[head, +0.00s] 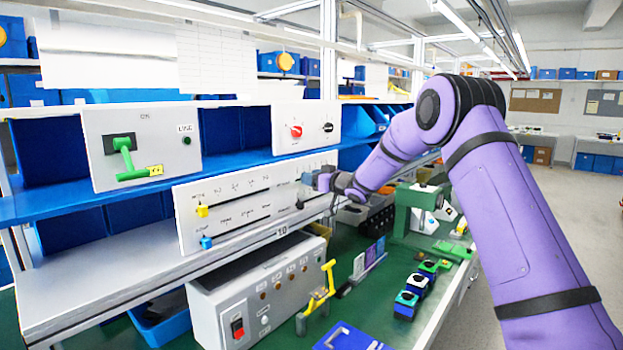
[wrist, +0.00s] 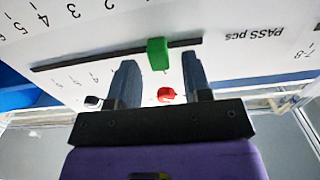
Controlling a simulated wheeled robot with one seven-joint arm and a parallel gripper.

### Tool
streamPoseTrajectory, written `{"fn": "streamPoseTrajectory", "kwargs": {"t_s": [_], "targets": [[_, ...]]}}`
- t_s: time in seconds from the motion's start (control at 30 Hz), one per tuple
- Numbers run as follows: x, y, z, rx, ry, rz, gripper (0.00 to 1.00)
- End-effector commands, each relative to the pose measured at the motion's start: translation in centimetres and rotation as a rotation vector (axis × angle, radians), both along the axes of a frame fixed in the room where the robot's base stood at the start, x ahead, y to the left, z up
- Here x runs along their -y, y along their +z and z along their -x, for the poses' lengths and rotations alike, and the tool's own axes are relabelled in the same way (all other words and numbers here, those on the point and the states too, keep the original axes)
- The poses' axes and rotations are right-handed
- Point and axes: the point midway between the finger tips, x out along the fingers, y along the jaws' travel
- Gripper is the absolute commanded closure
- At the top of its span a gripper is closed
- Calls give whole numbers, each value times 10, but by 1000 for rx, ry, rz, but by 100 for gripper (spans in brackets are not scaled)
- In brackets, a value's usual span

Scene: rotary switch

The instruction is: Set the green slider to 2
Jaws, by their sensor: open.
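The green slider (wrist: 157,53) sits on a dark slot (wrist: 95,57) in a white panel in the wrist view, toward the slot's right end there. My gripper (wrist: 158,62) is open, with one finger on each side of the slider and visible gaps to both. I cannot tell whether the fingertips touch the panel. In the head view my gripper (head: 316,184) is at the right part of the white slider panel (head: 240,205), and the green slider is not distinguishable.
The same panel holds a yellow slider (head: 202,211) and a blue slider (head: 206,242) at its left. Above is a panel with a red knob (head: 296,131) and a black knob (head: 328,128). A green lever (head: 128,160) stands out from another panel. A grey control box (head: 258,290) sits below.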

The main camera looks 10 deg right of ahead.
Motion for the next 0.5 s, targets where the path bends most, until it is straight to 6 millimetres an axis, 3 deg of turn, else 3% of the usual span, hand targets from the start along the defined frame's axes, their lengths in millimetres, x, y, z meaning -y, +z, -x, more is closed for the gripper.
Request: {"fn": "streamPoseTrajectory", "kwargs": {"t_s": [0.33,0.5], "targets": [[-2,0,-3,-1,0,1,55],[-2,0,-3,-1,0,1,94]]}}
